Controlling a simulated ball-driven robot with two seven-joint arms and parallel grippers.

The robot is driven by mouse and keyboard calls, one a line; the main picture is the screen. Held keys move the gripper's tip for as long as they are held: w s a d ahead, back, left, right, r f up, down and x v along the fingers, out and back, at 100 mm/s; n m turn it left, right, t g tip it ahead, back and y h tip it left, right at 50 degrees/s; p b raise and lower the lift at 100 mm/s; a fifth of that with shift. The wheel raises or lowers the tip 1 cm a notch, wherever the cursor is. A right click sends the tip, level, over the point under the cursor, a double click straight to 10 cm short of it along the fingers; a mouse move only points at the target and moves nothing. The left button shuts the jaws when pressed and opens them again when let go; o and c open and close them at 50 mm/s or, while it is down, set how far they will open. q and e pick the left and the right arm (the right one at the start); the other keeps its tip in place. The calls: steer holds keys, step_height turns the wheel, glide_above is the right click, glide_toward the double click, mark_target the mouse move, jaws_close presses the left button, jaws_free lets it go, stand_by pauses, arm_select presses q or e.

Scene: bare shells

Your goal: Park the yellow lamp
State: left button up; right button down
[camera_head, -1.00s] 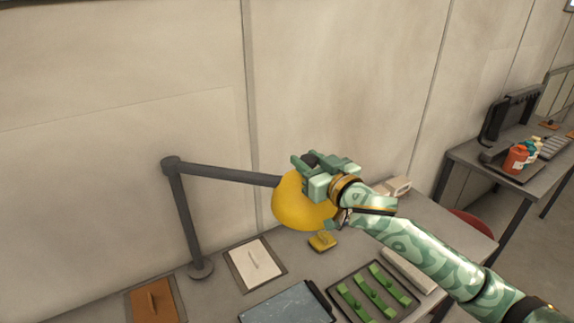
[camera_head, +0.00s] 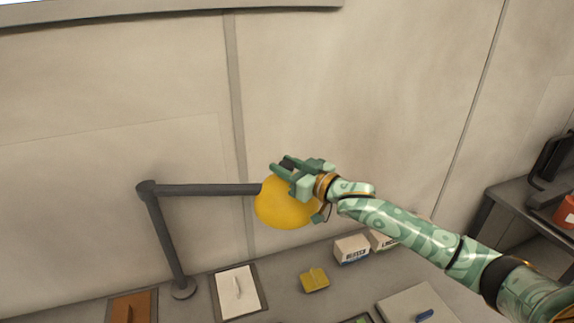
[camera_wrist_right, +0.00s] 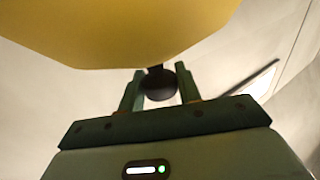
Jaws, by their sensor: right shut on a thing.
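The yellow lamp's round shade (camera_head: 284,207) hangs at the end of a dark jointed arm (camera_head: 205,189) above the table. The lamp's post slants down to a round base (camera_head: 184,289) at the table's back left. My right gripper (camera_head: 284,164) is at the top of the shade, shut on the lamp's dark knob. In the right wrist view the dark round knob (camera_wrist_right: 159,84) sits between the two fingers, with the yellow shade (camera_wrist_right: 130,30) just beyond. My left gripper is not in view.
On the table stand a yellow block (camera_head: 314,280), a white labelled box (camera_head: 351,249), a white board with a handle (camera_head: 238,291) and an orange board (camera_head: 131,307). The wall is close behind the lamp. Another table (camera_head: 510,205) stands at the right.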

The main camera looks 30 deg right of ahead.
steer(key=shift+w+d+r, duration=0.1)
steer(key=shift+d+r, duration=0.1)
steer(key=c, duration=1.1)
jaws_free()
steer(key=shift+o, duration=0.3)
steer(key=shift+w+f, duration=0.25)
steer(key=shift+w, duration=0.1)
steer(key=b+v, duration=0.3)
steer(key=v, duration=1.3)
steer(key=shift+s+d, duration=0.15)
